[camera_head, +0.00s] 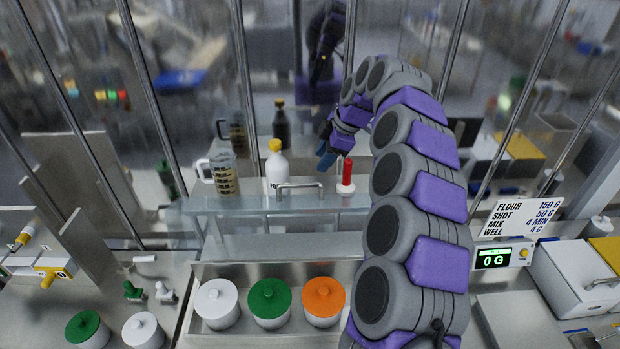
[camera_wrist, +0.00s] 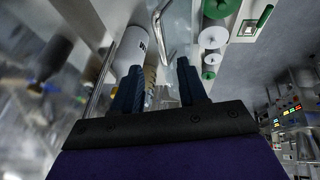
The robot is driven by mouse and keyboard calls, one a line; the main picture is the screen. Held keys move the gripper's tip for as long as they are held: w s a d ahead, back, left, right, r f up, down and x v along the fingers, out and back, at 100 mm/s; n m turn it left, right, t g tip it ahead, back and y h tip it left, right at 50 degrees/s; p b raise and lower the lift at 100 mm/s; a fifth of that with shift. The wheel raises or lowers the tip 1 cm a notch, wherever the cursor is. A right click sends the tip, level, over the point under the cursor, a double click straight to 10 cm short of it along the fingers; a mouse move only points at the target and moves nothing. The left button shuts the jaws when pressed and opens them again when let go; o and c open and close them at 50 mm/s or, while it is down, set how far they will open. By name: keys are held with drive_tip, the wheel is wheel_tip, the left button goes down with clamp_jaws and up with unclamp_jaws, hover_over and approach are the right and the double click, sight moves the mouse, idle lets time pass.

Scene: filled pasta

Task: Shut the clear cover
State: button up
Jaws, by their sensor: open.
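The clear cover (camera_head: 230,207) is a see-through panel above the back of a metal tray. It stands raised, leaving the tray's front open from above. A metal bar handle (camera_head: 300,187) is on its upper edge; the handle also shows in the wrist view (camera_wrist: 163,38). My gripper (camera_head: 327,157) is behind and above the handle, towards its right end, with blue fingers. In the wrist view my gripper (camera_wrist: 160,82) has its two fingers apart with nothing held between them. The handle lies beyond the fingertips, apart from them. My arm hides the cover's right end.
The metal tray (camera_head: 240,337) holds jars with white (camera_head: 217,295), green (camera_head: 269,296) and orange (camera_head: 323,295) lids. A white bottle (camera_head: 277,168), a measuring jug (camera_head: 224,175) and a red-handled item (camera_head: 346,176) stand close behind the handle. A scale (camera_head: 505,257) is right.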

hover_over(310, 184)
drive_tip(key=s, duration=0.1)
wheel_tip(310, 184, down, 5)
drive_tip(key=f, duration=0.1)
drive_tip(key=f+p, duration=0.1)
drive_tip(key=w+d+f, duration=0.1)
drive_tip(key=shift+f, duration=0.4)
drive_tip(key=shift+a+f, duration=0.2)
drive_tip(key=shift+f, duration=0.05)
drive_tip(key=shift+a, duration=0.7)
drive_tip(key=shift+c, duration=0.8)
drive_tip(key=shift+d, duration=0.5)
drive_tip(key=c, duration=0.5)
drive_tip(key=shift+c, duration=0.5)
clamp_jaws()
